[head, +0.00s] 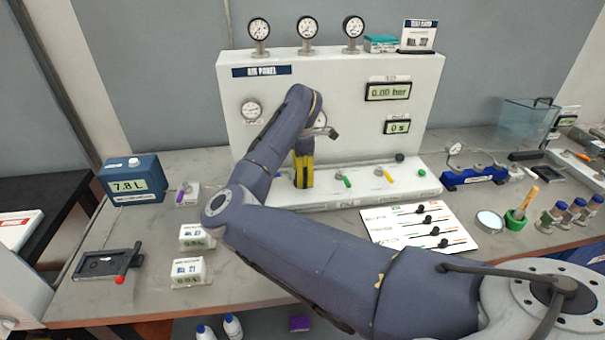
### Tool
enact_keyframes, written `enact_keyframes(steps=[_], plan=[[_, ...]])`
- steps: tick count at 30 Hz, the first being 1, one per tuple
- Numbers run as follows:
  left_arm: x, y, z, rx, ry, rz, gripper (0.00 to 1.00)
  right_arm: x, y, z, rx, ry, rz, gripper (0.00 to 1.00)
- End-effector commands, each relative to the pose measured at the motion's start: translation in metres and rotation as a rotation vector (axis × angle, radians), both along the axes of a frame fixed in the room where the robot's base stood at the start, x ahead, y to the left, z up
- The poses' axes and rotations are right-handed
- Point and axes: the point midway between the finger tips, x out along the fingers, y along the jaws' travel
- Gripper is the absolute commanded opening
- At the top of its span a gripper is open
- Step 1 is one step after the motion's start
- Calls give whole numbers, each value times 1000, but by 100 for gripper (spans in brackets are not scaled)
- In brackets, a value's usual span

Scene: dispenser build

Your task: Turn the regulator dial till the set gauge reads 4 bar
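The white air panel (340,75) stands at the back of the bench. Which is the set gauge I cannot tell, and the needles are too small to read. My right arm reaches across the panel's front. Its gripper (304,168), apparently the yellow and black part, is low before the panel; its finger opening is unclear. I cannot make out the regulator dial; the arm covers part of the panel. My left gripper is out of view.
Small valves with green and yellow handles (382,174) line the panel base. The panel display (388,91) reads 0.00 bar. A card with sliders (423,226) lies in front. A blue 7.8 L box (133,180) and white blocks (188,271) stand left; a blue manifold (475,177) stands right.

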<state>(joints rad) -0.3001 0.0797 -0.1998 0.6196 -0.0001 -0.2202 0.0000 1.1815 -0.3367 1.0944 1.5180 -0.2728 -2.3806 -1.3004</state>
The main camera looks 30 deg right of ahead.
Motion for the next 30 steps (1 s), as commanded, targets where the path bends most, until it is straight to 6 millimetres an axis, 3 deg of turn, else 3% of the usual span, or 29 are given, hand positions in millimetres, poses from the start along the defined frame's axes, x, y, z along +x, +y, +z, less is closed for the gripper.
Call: enact_keyframes(steps=[2,18,30], plan=[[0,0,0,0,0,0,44,0,0,0,0,0,0,63],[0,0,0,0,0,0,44,0,0,0,0,0,0,2],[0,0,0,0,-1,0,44,0,0,1,1,0,-111,1]])
